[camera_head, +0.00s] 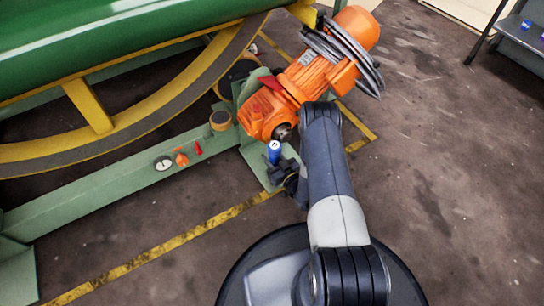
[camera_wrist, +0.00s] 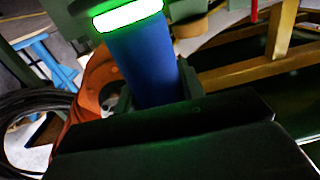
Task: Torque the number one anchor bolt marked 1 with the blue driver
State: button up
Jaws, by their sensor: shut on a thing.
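My gripper (camera_head: 281,166) is shut on the blue driver (camera_head: 274,153), a short blue cylinder with a pale top, held roughly upright beside the orange motor. In the wrist view the driver (camera_wrist: 143,62) stands between the dark jaws, with a bright green glowing band (camera_wrist: 128,10) near its upper end. A round black-and-white disc (camera_head: 163,163) lies on the green beam at the left; its marking is too small to read surely. No anchor bolt marked 1 can be made out with certainty. The driver's lower end is hidden.
The orange motor and gearbox (camera_head: 302,84) stand just behind my gripper. The green base beam (camera_head: 110,198) runs left, with small orange (camera_head: 181,158) and red (camera_head: 198,148) items on it. The yellow-and-grey ring (camera_head: 150,122) curves above. Floor at right is clear.

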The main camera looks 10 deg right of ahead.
aim_at(272, 152)
jog(key=shift+f, duration=1.1)
dwell(2.0)
jog(key=shift+r, duration=0.1)
jog(key=shift+r+p, duration=1.65)
jog(key=shift+r, duration=0.9)
